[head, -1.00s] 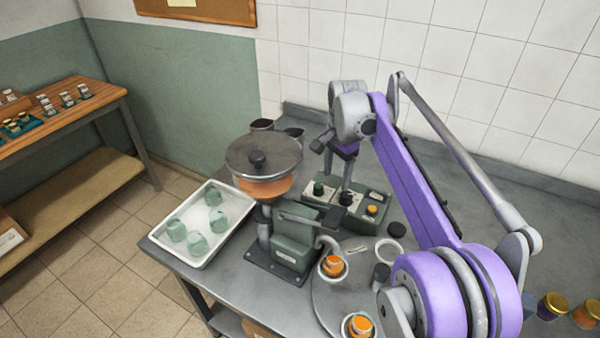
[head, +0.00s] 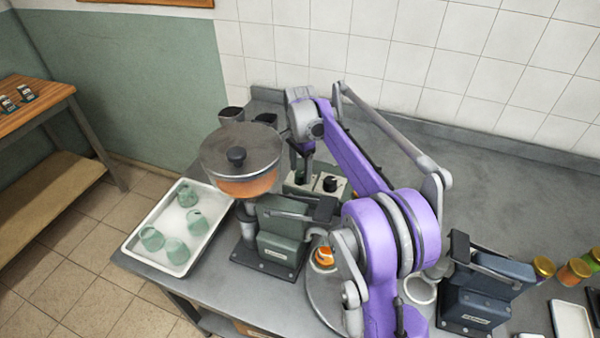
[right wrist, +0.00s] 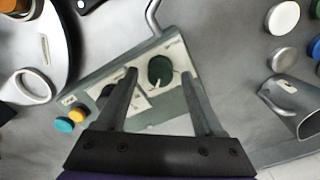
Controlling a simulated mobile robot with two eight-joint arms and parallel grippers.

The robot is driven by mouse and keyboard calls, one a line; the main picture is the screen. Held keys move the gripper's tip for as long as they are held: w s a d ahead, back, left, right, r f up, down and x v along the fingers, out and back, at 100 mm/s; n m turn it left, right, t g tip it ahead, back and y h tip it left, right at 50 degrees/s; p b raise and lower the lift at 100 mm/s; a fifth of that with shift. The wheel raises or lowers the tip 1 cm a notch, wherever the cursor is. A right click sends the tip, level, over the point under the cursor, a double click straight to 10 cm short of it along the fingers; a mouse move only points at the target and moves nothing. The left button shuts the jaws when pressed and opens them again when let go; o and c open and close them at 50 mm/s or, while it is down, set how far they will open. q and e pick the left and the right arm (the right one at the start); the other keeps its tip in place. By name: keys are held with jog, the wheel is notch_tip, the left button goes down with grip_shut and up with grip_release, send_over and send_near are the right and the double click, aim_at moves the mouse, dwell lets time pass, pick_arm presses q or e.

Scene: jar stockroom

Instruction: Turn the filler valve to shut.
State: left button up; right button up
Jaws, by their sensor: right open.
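The filler has a lidded hopper (head: 250,187) with orange contents and a green body (head: 284,230). Behind it stands a control panel (head: 340,190) with a black knob (head: 330,184). In the right wrist view the panel (right wrist: 184,125) also carries a round green knob (right wrist: 160,70); its label is too small to read. I cannot tell which knob is the filler valve. My right gripper (head: 303,168) is open over the panel. In the right wrist view its fingertips (right wrist: 158,73) lie on either side of the green knob; contact cannot be told. My left gripper is not in view.
A white tray (head: 146,252) with several greenish jars stands left of the filler. A jar with orange contents (head: 324,256) sits under the spout. A dark machine (head: 480,295) stands right, with lidded jars (head: 572,272) beyond. In the right wrist view a grey cup (right wrist: 293,100) lies near the panel.

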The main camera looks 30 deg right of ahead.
jog(key=shift+f, duration=0.6)
grip_shut()
